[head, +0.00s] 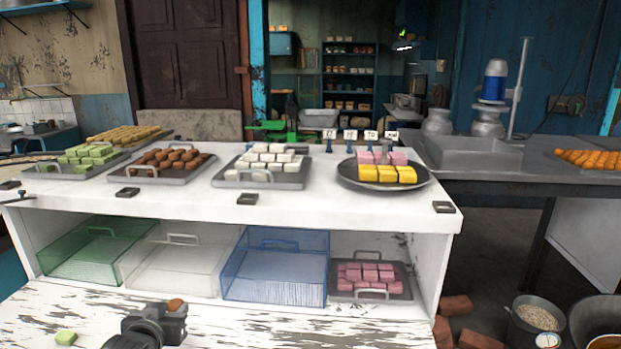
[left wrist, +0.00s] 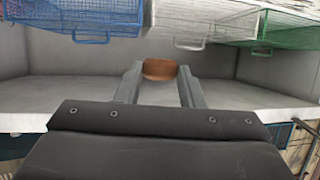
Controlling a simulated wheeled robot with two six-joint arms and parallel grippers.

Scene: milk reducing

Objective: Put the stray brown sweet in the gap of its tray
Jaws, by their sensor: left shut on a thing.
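My left gripper (head: 172,311) is at the bottom of the head view, in front of the lower shelf. It is shut on the brown sweet (head: 175,304), which shows between the fingertips in the left wrist view (left wrist: 159,69). The tray of brown sweets (head: 150,179) stands on the white counter top, second from the left, with several round brown sweets in it. The gap in that tray is too small to make out. My right gripper is not in view.
A green sweet (head: 66,338) lies on the worn front ledge. Trays of green sweets (head: 60,172) and white sweets (head: 235,181) flank the brown tray. Small dark tags line the counter edge.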

